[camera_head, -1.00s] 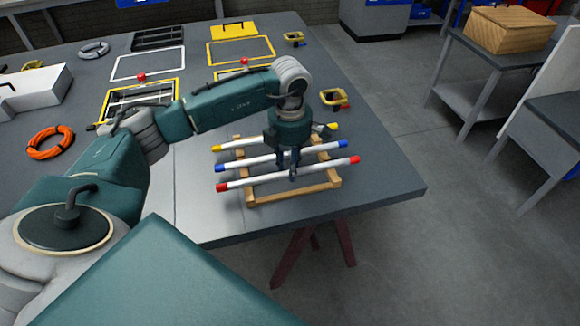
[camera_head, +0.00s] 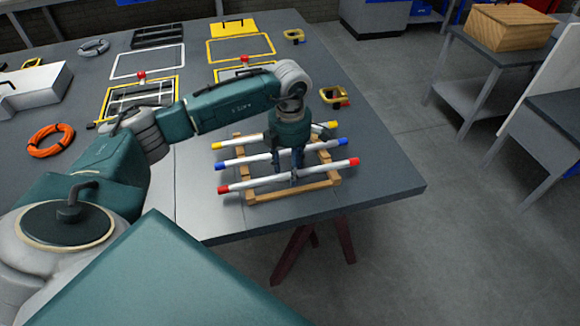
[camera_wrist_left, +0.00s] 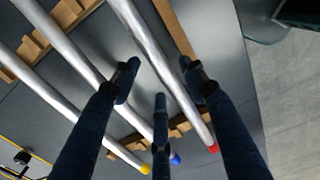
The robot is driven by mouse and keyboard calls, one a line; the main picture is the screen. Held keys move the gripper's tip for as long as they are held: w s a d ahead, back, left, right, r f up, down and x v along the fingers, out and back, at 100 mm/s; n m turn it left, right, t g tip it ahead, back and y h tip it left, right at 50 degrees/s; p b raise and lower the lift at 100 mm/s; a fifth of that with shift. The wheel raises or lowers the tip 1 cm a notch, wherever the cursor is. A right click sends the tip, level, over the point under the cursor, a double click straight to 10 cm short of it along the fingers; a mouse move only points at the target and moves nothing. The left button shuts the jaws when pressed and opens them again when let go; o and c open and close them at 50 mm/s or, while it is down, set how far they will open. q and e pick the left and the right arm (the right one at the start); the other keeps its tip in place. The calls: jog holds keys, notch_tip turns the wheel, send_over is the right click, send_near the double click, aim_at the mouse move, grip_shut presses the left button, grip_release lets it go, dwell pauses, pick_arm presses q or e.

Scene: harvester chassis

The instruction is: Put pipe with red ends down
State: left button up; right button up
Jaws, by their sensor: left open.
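The pipe with red ends (camera_head: 325,168) lies across the wooden rack (camera_head: 290,192) as its nearest pipe. It also shows in the left wrist view (camera_wrist_left: 148,40), with its red end at the lower right. My left gripper (camera_head: 288,172) points down over this pipe. In the left wrist view its three dark fingers (camera_wrist_left: 160,88) are spread, with the pipe running between them. I cannot tell whether a finger touches it. The fingers hide part of the pipe's middle in the head view. My right gripper is not in view.
A blue-ended pipe (camera_head: 318,148) and a yellow-ended pipe (camera_head: 240,142) lie close behind on the same rack. The table's front right corner (camera_head: 395,190) is bare. An orange coil (camera_head: 50,141) and yellow-framed trays lie farther back.

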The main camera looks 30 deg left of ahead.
pick_arm(q)
notch_tip(320, 180, up, 12)
jog(key=b, duration=0.3)
dwell(0.4)
jog(key=shift+f, duration=0.1)
